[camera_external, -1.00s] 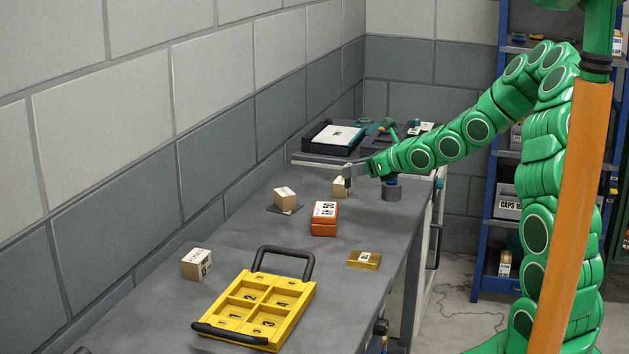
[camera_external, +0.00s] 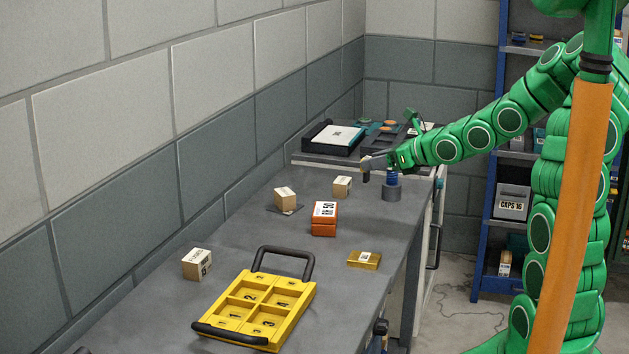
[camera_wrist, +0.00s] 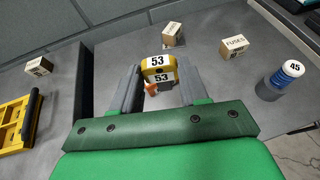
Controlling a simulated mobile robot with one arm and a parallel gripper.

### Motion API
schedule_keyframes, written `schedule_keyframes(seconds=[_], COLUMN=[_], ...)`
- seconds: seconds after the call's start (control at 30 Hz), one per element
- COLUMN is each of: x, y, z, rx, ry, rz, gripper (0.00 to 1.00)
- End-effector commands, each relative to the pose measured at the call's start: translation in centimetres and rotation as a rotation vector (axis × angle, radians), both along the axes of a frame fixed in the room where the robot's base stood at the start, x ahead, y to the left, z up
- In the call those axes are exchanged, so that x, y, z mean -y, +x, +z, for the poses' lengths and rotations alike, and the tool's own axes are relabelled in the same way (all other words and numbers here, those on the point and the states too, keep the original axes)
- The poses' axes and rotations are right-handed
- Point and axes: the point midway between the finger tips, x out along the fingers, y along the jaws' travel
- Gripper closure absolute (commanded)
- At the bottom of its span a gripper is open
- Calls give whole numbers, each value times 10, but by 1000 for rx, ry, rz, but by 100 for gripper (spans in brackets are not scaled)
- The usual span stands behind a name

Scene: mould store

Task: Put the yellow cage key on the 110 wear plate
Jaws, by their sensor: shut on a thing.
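My gripper (camera_wrist: 157,92) is shut on a yellow thing with white 53 labels, the yellow cage key (camera_wrist: 158,62), held between the two grey fingers. In the external view my gripper (camera_external: 368,166) is above the far part of the bench, just left of the blue-topped cylinder; the key cannot be made out there. A flat brass-coloured block (camera_external: 364,260) with a white label lies right of the yellow tray; it may be the 110 wear plate, but its label is too small to read. My gripper is well behind and above it.
A yellow tray (camera_external: 206,325) with numbered compartments stands at the front. Cartons (camera_external: 197,263), (camera_external: 342,187) and (camera_external: 285,197), the last by a dark flat piece, and an orange box (camera_external: 323,226) stand about. The cylinder (camera_wrist: 285,78) reads 45. Bench around the brass block is clear.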

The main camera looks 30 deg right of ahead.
Motion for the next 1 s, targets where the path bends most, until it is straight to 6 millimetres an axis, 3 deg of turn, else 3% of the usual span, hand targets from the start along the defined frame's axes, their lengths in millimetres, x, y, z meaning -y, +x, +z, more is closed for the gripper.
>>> schedule_keyframes(seconds=[1.0], x=[-11], y=[-17], z=[30], rx=[-4], ry=[-7], rz=[158], gripper=[87])
